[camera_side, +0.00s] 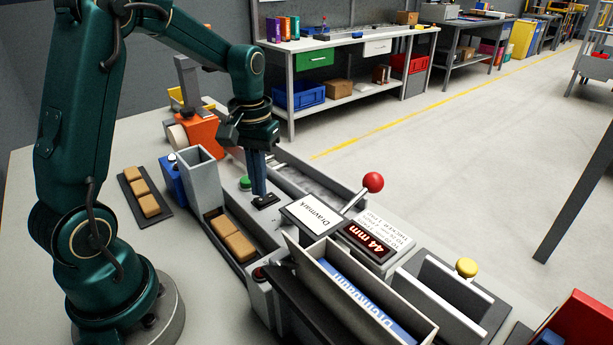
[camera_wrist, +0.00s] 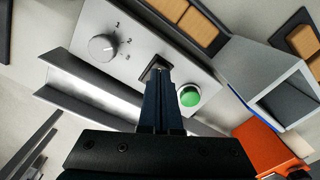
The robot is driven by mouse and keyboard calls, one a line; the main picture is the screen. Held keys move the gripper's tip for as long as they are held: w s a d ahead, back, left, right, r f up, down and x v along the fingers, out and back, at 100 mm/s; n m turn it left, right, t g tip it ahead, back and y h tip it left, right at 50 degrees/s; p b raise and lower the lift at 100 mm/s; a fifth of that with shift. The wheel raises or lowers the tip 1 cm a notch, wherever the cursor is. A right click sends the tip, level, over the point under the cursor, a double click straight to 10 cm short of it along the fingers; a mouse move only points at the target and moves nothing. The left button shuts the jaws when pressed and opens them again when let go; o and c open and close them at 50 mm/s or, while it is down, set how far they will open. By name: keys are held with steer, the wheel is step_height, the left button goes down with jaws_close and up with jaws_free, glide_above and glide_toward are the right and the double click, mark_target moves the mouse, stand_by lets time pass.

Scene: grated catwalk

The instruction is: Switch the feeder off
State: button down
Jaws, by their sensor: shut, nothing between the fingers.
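The feeder has a grey panel (camera_wrist: 135,35) with a dial (camera_wrist: 102,47), a small black switch (camera_wrist: 155,67) and a round green button (camera_wrist: 189,97). In the side view the switch (camera_side: 265,201) and the green button (camera_side: 246,183) also show. My gripper (camera_side: 261,193) points down with its blue fingers shut and empty. Its tips are at the switch, and in the wrist view the fingers (camera_wrist: 161,72) cover part of it. I cannot tell whether the tips touch the switch or which way it is set.
A grey hopper (camera_side: 200,178) stands left of the panel, with brown blocks (camera_side: 233,239) in a channel beside it. An orange unit (camera_side: 199,133) stands behind. A red-knobbed lever (camera_side: 373,183), a display reading 44 mm (camera_side: 366,239) and a yellow knob (camera_side: 467,267) are to the right.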

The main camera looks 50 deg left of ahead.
mark_target(260, 200)
steer(key=shift+f, duration=0.75)
stand_by(0.3)
steer(key=shift+r, duration=3.55)
